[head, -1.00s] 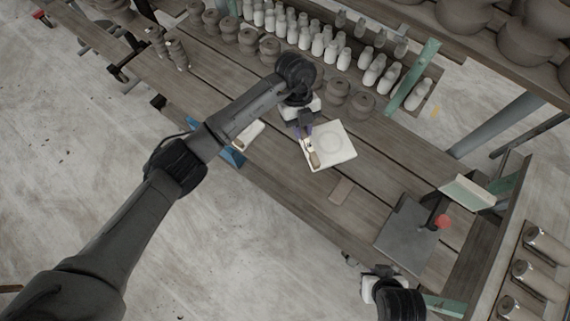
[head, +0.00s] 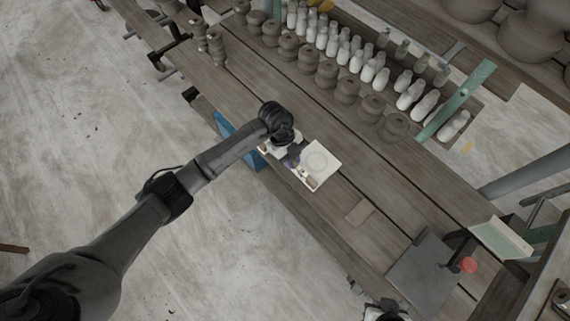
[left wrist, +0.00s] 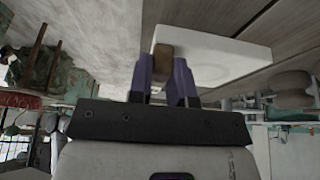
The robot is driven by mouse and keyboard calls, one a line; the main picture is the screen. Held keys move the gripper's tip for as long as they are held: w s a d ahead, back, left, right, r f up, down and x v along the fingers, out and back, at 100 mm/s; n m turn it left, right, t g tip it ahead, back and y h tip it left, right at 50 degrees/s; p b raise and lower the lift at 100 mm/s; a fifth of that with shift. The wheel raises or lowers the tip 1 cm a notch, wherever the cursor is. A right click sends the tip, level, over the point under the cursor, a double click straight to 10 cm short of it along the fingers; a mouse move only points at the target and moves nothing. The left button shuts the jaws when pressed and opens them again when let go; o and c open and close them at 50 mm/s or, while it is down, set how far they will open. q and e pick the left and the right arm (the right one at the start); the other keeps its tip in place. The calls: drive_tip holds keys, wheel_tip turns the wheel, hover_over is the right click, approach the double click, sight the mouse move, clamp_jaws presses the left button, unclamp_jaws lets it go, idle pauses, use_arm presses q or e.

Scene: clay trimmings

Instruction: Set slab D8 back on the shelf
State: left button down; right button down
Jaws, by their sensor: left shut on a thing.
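A pale square slab (head: 322,160) with a faint round mark is over the table's near part in the head view; I take it for slab D8, but no label is readable. My left gripper (head: 299,168) is at its lower-left edge, shut on it around a small brown block (head: 312,183). The left wrist view shows the slab (left wrist: 222,60) beyond the purple fingers (left wrist: 162,82), with the brown block (left wrist: 162,62) between them. I cannot tell how high the slab is. My right gripper (head: 382,312) is cut off at the bottom edge, its fingers hidden.
Rows of grey pots (head: 326,73) and white bottles (head: 368,71) stand along the back. A blue container (head: 226,125) is at the near edge. A brown rectangle (head: 359,211) and a grey plate (head: 424,273) lie to the right, near a red ball (head: 468,265).

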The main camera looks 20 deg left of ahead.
use_arm(q)
drive_tip(key=shift+s+a+f, duration=0.2)
drive_tip(key=shift+a+f, duration=0.5)
drive_tip(key=shift+a, duration=0.35)
drive_tip(key=shift+f, duration=1.95)
drive_tip(key=c, duration=1.1)
unclamp_jaws()
drive_tip(key=shift+o, duration=0.2)
drive_tip(key=v, duration=1.2)
drive_tip(key=shift+d, duration=0.1)
